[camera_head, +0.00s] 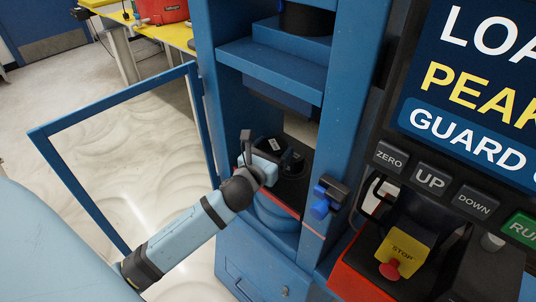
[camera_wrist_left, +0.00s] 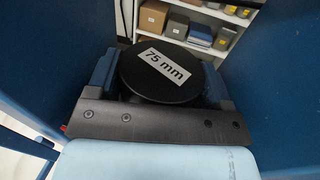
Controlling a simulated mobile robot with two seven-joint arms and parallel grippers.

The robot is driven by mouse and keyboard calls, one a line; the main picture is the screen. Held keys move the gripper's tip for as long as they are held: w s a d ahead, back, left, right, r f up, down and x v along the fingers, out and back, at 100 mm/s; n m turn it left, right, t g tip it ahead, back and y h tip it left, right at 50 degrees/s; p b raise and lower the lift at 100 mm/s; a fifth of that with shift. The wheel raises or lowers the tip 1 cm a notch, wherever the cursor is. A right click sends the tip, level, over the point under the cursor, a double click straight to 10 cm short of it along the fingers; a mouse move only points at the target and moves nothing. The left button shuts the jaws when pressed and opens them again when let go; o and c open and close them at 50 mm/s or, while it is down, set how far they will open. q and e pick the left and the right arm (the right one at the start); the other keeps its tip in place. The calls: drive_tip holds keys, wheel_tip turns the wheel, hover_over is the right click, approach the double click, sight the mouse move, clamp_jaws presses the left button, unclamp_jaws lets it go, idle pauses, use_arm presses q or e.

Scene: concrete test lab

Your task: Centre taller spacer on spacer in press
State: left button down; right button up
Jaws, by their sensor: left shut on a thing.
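My left gripper (camera_head: 272,152) reaches through the open side of the blue press frame. It is shut on a black round spacer with a white "75 mm" label (camera_wrist_left: 160,80), whose top face lies between the two jaws in the left wrist view. In the head view the label of this taller spacer (camera_head: 274,144) shows between the fingers, over the black lower plate (camera_head: 291,191) of the press. The other spacer cannot be made out; the gripper and held spacer cover that spot. Whether the held spacer touches anything below is hidden. My right gripper is not in view.
The press's blue crosshead (camera_head: 270,70) hangs above the gripper, between blue columns. An open blue guard door frame (camera_head: 112,102) stands left, around my arm. A control panel (camera_head: 430,180) and a yellow-and-red stop button (camera_head: 390,268) are right. Shelves with boxes (camera_wrist_left: 200,30) stand behind.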

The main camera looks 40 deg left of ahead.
use_arm(q)
drive_tip(key=shift+w+d+r+b, duration=0.1)
drive_tip(key=shift+w+d+b, duration=0.2)
drive_tip(key=shift+w, duration=1.1)
drive_tip(key=shift+w+d+r+b, duration=0.1)
drive_tip(key=shift+w+b, duration=0.25)
drive_tip(key=shift+w, duration=1.1)
drive_tip(key=shift+w+d+b, duration=0.2)
drive_tip(key=shift+w+b, duration=0.15)
drive_tip(key=shift+w, duration=1.05)
drive_tip(key=shift+f, duration=0.25)
drive_tip(key=shift+s+p, duration=0.2)
drive_tip(key=shift+p, duration=0.2)
drive_tip(key=shift+f, duration=0.2)
drive_tip(key=shift+p, duration=0.5)
drive_tip(key=shift+f, duration=0.15)
